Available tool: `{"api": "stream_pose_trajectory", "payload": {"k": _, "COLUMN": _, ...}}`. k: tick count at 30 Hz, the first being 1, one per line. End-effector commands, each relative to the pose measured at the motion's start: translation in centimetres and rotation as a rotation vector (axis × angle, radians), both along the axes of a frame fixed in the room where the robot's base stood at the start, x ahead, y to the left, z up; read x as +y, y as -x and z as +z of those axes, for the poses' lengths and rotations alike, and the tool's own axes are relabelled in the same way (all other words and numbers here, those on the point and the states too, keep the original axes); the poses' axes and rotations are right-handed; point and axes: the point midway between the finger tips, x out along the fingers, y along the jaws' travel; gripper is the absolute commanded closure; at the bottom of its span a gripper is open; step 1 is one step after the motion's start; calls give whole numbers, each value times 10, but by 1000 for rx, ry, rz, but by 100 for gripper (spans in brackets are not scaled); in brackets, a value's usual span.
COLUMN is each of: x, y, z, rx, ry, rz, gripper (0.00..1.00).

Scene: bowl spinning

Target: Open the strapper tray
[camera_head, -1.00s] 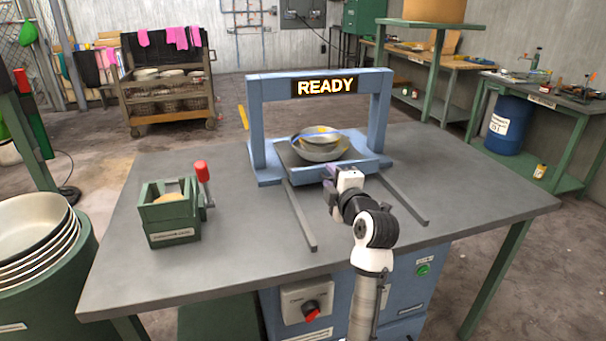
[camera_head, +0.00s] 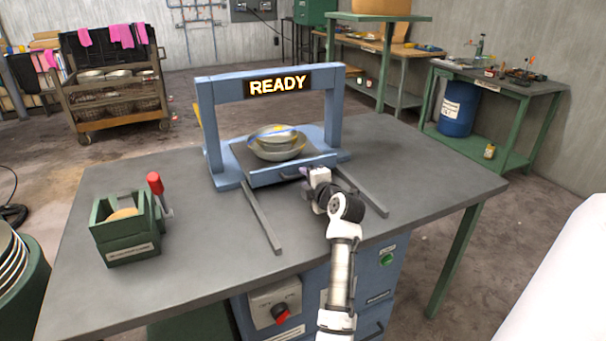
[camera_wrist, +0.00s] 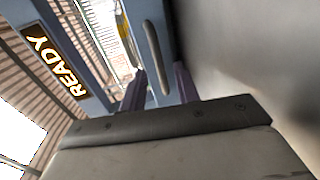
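The strapper tray (camera_head: 262,179) is a grey plate with a blue front panel under the blue strapper frame (camera_head: 213,130). Stacked bowls (camera_head: 280,151) sit on it. My gripper (camera_head: 306,172) is at the front panel, right of its middle. In the wrist view, the purple fingers of my gripper (camera_wrist: 158,80) are apart, with the grey tray handle (camera_wrist: 154,50) showing between them. The handle runs beyond the fingertips, and no finger clearly touches it. The lit "READY" sign (camera_head: 278,86) is on the frame's top beam.
Two grey rails (camera_head: 262,218) run along the table (camera_head: 190,240) in front of the tray, with bare tabletop between them. A green box with a red-handled lever (camera_head: 127,240) stands at the left. A control panel with a red knob (camera_head: 281,312) is below the table edge.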

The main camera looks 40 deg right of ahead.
Motion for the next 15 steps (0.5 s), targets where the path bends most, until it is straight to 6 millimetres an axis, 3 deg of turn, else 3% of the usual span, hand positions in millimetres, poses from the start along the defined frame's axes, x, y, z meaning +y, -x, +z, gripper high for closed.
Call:
{"api": "stream_pose_trajectory", "payload": {"k": 6, "x": -5, "y": -20, "z": -3, "rx": -1, "ry": 0, "rz": 0, "gripper": 69}}
{"api": "stream_pose_trajectory", "payload": {"k": 15, "x": -6, "y": -24, "z": -5, "rx": -1, "ry": 0, "rz": -1, "gripper": 69}}
